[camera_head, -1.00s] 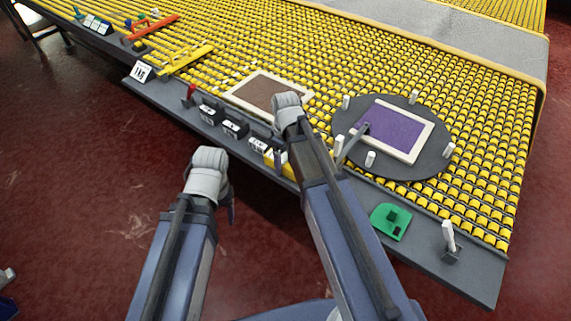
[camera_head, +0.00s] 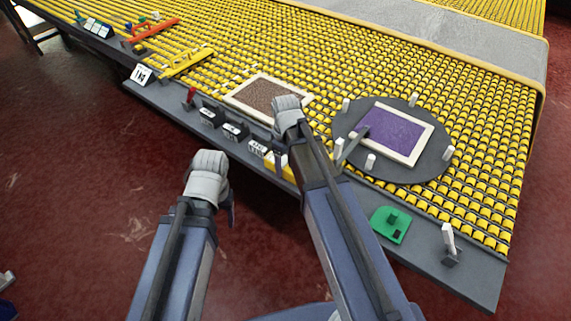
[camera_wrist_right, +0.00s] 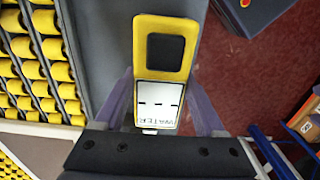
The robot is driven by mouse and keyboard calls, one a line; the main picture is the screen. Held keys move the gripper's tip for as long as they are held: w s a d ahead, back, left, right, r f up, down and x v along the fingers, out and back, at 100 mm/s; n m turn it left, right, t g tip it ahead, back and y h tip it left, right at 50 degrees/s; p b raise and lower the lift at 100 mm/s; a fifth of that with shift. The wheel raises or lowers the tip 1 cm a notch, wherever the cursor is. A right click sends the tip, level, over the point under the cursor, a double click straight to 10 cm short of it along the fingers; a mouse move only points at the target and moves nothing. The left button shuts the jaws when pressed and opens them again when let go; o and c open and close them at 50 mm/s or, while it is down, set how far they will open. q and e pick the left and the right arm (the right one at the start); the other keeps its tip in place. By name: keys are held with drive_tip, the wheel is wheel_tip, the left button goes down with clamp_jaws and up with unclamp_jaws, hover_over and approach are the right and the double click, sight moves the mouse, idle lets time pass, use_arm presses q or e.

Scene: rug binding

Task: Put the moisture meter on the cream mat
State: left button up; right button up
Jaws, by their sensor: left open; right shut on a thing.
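The moisture meter (camera_wrist_right: 163,60) is yellow with a dark window and a white label reading "WATER". In the right wrist view it lies between the fingers of my right gripper (camera_wrist_right: 163,108), which is shut on it. In the head view my right gripper (camera_head: 280,160) is at the grey front ledge, with the meter mostly hidden there. My left gripper (camera_head: 230,207) is open and empty over the floor, its fingers partly hidden. No plain cream mat stands out. A brown panel has a cream border (camera_head: 238,97), and a purple panel has a cream border (camera_head: 428,142).
The purple panel lies on a dark round turntable (camera_head: 345,123) with white pegs. Black labelled boxes (camera_head: 235,131) line the ledge to the left of my right gripper. A green piece (camera_head: 390,225) and a white lever (camera_head: 449,240) are at the right. Yellow rollers (camera_head: 310,45) cover the table.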

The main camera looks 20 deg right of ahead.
sight(285, 162)
wheel_tip(285, 162, up, 10)
drive_tip(key=p, duration=0.9)
drive_tip(key=shift+p, duration=0.4)
use_arm(q)
wheel_tip(285, 162, up, 10)
drive_tip(key=shift+c, duration=0.2)
use_arm(e)
drive_tip(key=shift+f, duration=0.1)
